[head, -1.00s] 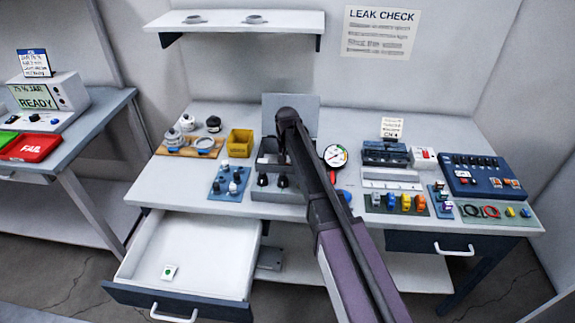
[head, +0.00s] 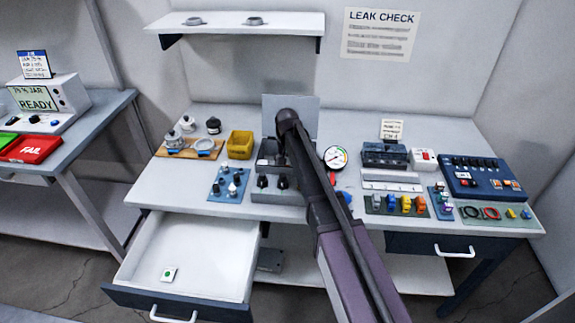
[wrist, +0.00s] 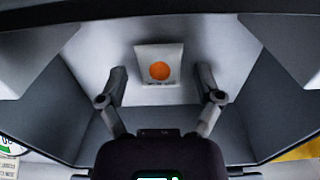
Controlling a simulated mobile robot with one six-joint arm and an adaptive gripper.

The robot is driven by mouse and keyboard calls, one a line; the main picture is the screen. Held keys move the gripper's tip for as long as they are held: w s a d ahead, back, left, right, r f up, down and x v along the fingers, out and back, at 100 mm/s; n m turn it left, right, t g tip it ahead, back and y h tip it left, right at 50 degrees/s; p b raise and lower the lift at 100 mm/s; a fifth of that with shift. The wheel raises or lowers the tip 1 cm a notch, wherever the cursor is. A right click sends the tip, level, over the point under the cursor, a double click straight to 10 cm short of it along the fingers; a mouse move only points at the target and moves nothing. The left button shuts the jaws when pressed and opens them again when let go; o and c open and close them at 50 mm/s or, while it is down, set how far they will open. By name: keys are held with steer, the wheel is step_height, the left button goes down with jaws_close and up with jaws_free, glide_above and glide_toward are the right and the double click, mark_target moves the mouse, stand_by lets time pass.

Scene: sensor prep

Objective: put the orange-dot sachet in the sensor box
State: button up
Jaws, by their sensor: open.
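The orange-dot sachet (wrist: 160,63), a small whitish packet with a round orange dot, lies on the pale floor of a grey-walled open box (wrist: 55,105) in the wrist view. This appears to be the sensor box, whose raised grey lid (head: 272,108) shows behind my arm in the head view. My gripper (wrist: 161,80) is open, with one finger on each side of the sachet and gaps between. It seems to reach down inside the box. In the head view my arm hides the gripper, the sachet and much of the box.
An open drawer (head: 195,255) at the front left holds a green-dot sachet (head: 169,274). A yellow bin (head: 240,145) stands left of the box, and a round gauge (head: 335,157) stands right of it. A blue board with knobs (head: 228,185) lies front left.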

steer(key=shift+r, duration=0.15)
step_height(320, 180, up, 12)
steer(key=p, duration=1.2)
stand_by(0.6)
steer(key=s+d, duration=2.3)
steer(key=s, duration=0.3)
steer(key=shift+d, duration=0.1)
